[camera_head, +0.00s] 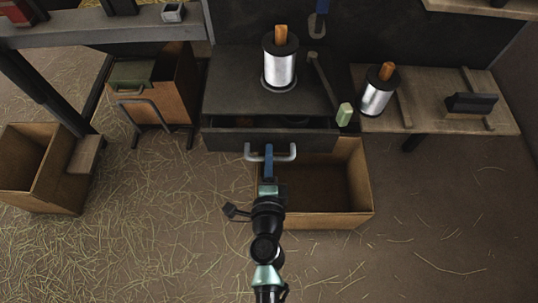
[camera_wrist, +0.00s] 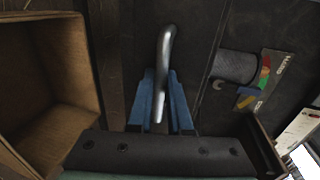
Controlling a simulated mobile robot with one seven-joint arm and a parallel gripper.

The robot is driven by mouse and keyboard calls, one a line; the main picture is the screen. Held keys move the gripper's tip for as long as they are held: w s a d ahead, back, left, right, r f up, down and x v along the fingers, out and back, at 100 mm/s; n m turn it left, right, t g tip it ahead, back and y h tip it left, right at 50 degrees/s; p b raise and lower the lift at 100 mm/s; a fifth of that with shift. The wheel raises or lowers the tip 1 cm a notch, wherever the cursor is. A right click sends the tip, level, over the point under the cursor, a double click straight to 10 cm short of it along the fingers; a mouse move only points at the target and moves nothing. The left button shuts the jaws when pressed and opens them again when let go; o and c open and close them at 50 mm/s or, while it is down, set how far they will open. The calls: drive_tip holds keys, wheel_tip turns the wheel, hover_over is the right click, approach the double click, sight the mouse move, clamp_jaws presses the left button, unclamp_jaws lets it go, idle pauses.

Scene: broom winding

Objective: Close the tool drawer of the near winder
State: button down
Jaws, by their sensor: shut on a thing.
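The near winder's dark bench (camera_head: 235,85) stands in the middle of the head view. Its tool drawer (camera_head: 225,138) is partly open, with a dark gap showing between its front and the bench top. My gripper (camera_head: 268,152), with blue fingers, is shut on the drawer's metal handle (camera_head: 289,154). In the wrist view the fingers (camera_wrist: 161,100) sit on both sides of the handle (camera_wrist: 163,50). A grey spool (camera_wrist: 236,66) and a flat piece with coloured patches (camera_wrist: 262,75) show at the right there, seemingly inside the drawer.
An open wooden box (camera_head: 355,180) stands on the floor just right of my gripper, below the drawer; it also shows in the wrist view (camera_wrist: 80,60). A wire spool (camera_head: 280,65) stands on the bench. A pale green-ended lever (camera_head: 344,113) overhangs the bench's right front edge.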

sight(269, 142)
idle(0.3)
drive_tip(key=shift+r+x, duration=0.2)
drive_tip(key=shift+x, duration=0.85)
drive_tip(key=shift+r+x, duration=0.25)
drive_tip(key=shift+x, duration=0.8)
drive_tip(key=shift+w+r, duration=0.1)
drive_tip(key=shift+w, duration=0.05)
drive_tip(key=c, duration=0.8)
unclamp_jaws()
drive_tip(key=shift+w, duration=0.1)
drive_tip(key=shift+c, duration=0.2)
drive_tip(key=v, duration=1.3)
drive_tip(key=shift+f, duration=0.2)
